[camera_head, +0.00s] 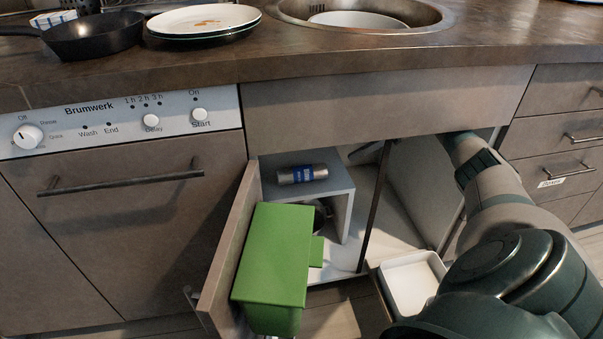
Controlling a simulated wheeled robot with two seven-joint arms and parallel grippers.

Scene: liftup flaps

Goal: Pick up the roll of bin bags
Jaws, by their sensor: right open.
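The roll of bin bags (302,174) is a grey cylinder with a blue label. It lies on its side on a small white shelf (343,187) inside the open sink cabinet. My right arm reaches in from the lower right, and its forearm passes under the counter front into the cabinet's upper right. A dark part that seems to be my right gripper (368,152) shows to the right of the roll, apart from it. Most of this gripper is hidden behind the cabinet front, and I see nothing held. My left gripper is not in view.
A green bin (273,262) stands by the open left cabinet door (227,250), in front of the shelf. A white tray (411,284) sits low at the right. A dark upright edge (375,205) crosses the opening. The counter (330,62) overhangs above.

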